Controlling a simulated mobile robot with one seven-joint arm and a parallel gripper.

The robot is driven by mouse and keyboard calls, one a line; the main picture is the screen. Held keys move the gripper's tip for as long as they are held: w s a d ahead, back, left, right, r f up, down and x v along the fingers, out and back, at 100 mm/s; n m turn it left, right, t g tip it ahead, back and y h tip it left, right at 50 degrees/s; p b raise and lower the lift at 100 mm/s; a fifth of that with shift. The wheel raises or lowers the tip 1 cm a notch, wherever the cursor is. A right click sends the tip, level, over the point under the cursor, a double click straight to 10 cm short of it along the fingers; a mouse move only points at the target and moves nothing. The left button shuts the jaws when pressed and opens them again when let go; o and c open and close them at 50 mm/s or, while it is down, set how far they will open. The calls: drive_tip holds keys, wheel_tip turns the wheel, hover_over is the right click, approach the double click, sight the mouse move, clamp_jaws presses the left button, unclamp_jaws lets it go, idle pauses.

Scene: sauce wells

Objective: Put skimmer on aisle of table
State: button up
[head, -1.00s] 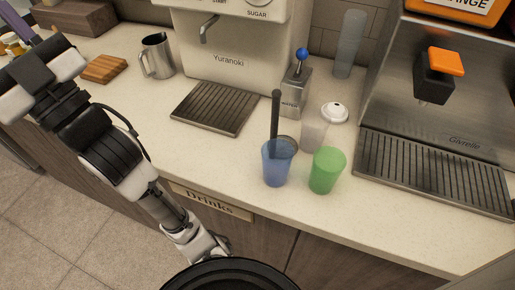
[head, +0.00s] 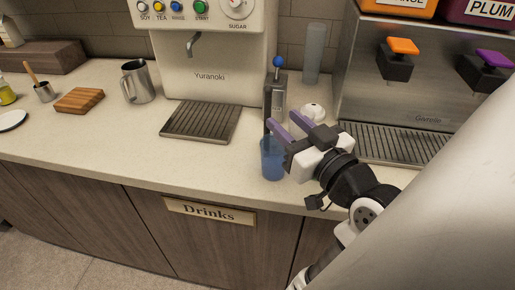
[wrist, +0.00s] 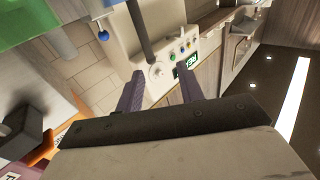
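A thin dark handle (head: 267,112), which may be the skimmer's, stands upright out of the blue cup (head: 271,163) on the counter; its lower end is hidden in the cup. It also shows as a dark rod (wrist: 139,30) in the wrist view, beyond my fingertips. My gripper (head: 284,126) is close to the cup's right side, its purple fingers pointing up and left toward the handle. The wrist view shows the two fingers (wrist: 160,82) apart with nothing between them. I cannot tell how far the handle is from the fingers.
The counter (head: 110,135) is clear at the left front, above the Drinks sign (head: 208,210). A drink machine (head: 208,75) with a drip tray (head: 200,121) stands behind. A metal pitcher (head: 138,82) and a wooden board (head: 79,100) are further left. A white lid (head: 312,112) is behind my gripper.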

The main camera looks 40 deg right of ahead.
sight(270, 107)
drive_tip(key=s+d+f, duration=0.1)
drive_tip(key=s+f, duration=0.1)
drive_tip(key=s, duration=0.2)
drive_tip(key=shift+g+h, duration=0.3)
drive_tip(key=w, duration=0.2)
drive_tip(key=w+p, duration=0.1)
drive_tip(key=w, duration=0.2)
drive_tip(key=w+d, duration=0.1)
drive_tip(key=w, duration=0.1)
drive_tip(key=shift+w+r+p, duration=0.2)
drive_tip(key=shift+w+p, duration=0.1)
drive_tip(key=shift+p, duration=0.1)
drive_tip(key=shift+w+d+f+p, duration=0.1)
drive_tip(key=shift+w+d+p, duration=0.2)
drive_tip(key=shift+w, duration=0.7)
drive_tip(key=shift+w+d+f+p, duration=0.1)
drive_tip(key=shift+w+p, duration=0.35)
drive_tip(key=shift+w, duration=0.55)
drive_tip(key=shift+w+d+f+p, duration=0.15)
drive_tip(key=shift+w+p, duration=0.2)
drive_tip(key=shift+w, duration=0.65)
drive_tip(key=shift+r, duration=0.1)
drive_tip(key=shift+c, duration=0.4)
clamp_jaws()
